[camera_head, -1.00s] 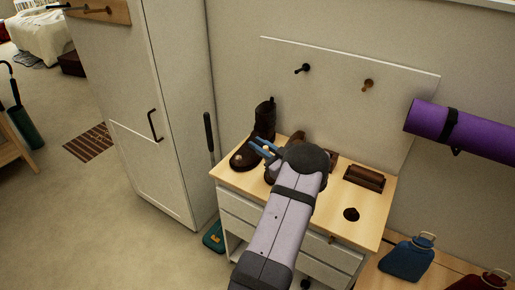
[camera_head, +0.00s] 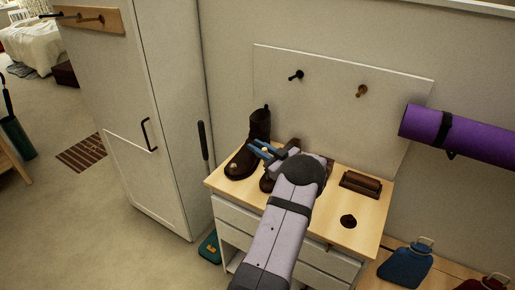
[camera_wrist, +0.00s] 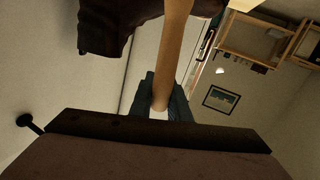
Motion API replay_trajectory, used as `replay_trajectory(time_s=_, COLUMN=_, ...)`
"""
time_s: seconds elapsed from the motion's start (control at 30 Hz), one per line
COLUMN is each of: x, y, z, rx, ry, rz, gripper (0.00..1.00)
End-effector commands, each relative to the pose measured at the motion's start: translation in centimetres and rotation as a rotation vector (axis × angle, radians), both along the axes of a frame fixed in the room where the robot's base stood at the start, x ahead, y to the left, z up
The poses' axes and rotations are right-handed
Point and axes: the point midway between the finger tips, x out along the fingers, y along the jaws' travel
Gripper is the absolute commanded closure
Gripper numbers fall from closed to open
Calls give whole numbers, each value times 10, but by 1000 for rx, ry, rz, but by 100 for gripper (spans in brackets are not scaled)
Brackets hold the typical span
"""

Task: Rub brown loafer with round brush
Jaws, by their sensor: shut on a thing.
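My gripper (camera_head: 264,151) is over the back left of the cabinet top, in front of the dark boot. It is shut on a pale wooden handle, which I take to be the round brush (camera_wrist: 170,55); the handle also shows between my dark fingers in the wrist view (camera_wrist: 160,100). The brush's head cannot be made out. A brown shoe, likely the brown loafer (camera_head: 267,184), shows only in part below my gripper. My arm hides most of it, and I cannot tell whether the brush touches it.
A tall dark boot (camera_head: 250,142) stands at the cabinet top's (camera_head: 376,210) back left. A brown rectangular brush (camera_head: 361,184) and a small dark round thing (camera_head: 349,221) lie to the right. A pegged backboard (camera_head: 335,110) stands behind; a purple rolled mat (camera_head: 470,133) hangs at right.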

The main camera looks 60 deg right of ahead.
Motion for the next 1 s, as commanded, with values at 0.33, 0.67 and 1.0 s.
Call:
replay_trajectory(time_s=0.33, x=0, y=21, z=-1, rx=3, ry=-2, rz=2, gripper=100)
replay_trajectory(time_s=0.67, x=0, y=28, z=-3, rx=1, ry=-2, rz=2, gripper=100)
replay_trajectory(time_s=1.0, x=0, y=46, z=-5, rx=3, ry=-1, rz=3, gripper=100)
